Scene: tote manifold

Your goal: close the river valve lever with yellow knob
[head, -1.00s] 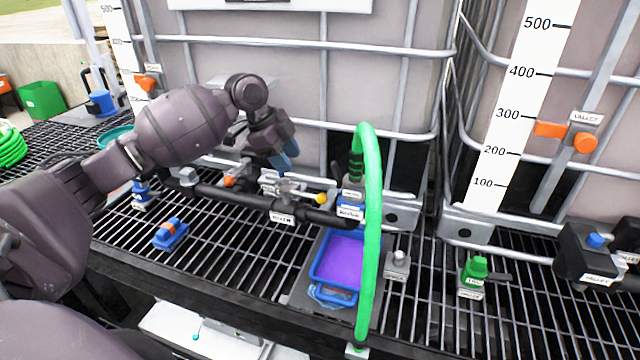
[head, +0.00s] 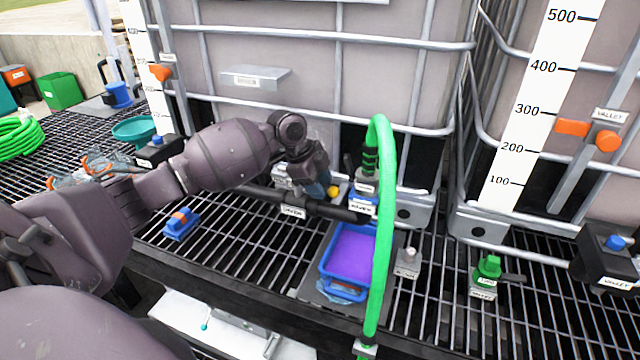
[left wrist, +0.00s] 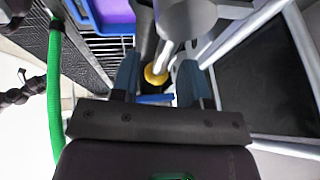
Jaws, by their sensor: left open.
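The yellow knob (head: 333,191) of the valve lever shows at the black pipe (head: 325,208), below the large tank. A white label (head: 293,211) hangs on the pipe; its text is hard to read. My left gripper (head: 318,189) is beside the knob, on its left in the head view, and hides most of the lever. In the left wrist view the yellow knob (left wrist: 155,76) lies between the two blue fingers of the open left gripper (left wrist: 158,84), with a pale lever rod behind it. I cannot tell whether the fingers touch it. My right gripper is not in view.
A green hose (head: 378,230) rises just right of the valve. A blue tray (head: 325,268) with purple contents sits below it on the grating. A green valve (head: 488,268) stands further right. A blue clamp-like part (head: 181,224) lies on the left grating, with bare grating around it.

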